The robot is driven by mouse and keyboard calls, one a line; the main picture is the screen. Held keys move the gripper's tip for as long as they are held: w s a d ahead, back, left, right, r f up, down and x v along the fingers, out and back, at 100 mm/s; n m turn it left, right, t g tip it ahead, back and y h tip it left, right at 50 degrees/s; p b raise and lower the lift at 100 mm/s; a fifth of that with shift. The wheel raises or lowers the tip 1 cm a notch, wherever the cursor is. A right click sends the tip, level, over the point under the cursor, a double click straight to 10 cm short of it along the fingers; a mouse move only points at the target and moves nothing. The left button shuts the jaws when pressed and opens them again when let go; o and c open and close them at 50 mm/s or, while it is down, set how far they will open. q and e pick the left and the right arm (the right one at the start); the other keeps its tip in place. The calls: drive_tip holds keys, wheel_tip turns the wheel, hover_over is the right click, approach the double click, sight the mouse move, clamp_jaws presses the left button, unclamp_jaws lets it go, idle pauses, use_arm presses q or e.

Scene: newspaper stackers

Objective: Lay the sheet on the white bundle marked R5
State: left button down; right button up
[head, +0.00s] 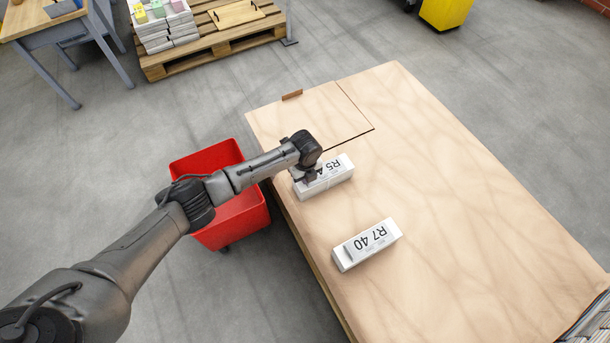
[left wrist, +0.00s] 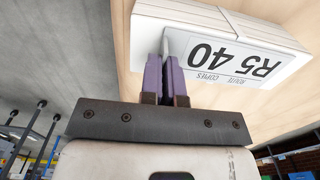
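The white bundle marked R5 (head: 338,181) lies near the left edge of the wooden table, partly hidden by my left gripper (head: 308,176). In the left wrist view the bundle (left wrist: 150,18) shows its white side and layered edges. A white sheet printed "R5 40" (left wrist: 232,58) lies along the bundle's face, flat or very close to it. The left gripper's purple fingers (left wrist: 165,80) are close together at the sheet's left end and appear to pinch its edge. My right gripper is in neither view.
A second white bundle marked R7 40 (head: 367,244) lies nearer on the table (head: 460,200). A thin board (head: 322,117) lies at the table's far left. A red bin (head: 232,215) stands on the floor beside the table. The table's right half is clear.

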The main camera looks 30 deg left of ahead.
use_arm(q)
drive_tip(key=c, duration=1.3)
unclamp_jaws()
drive_tip(key=shift+o, duration=0.2)
wheel_tip(320, 180, up, 14)
drive_tip(key=p, duration=0.5)
drive_tip(key=shift+f, duration=0.15)
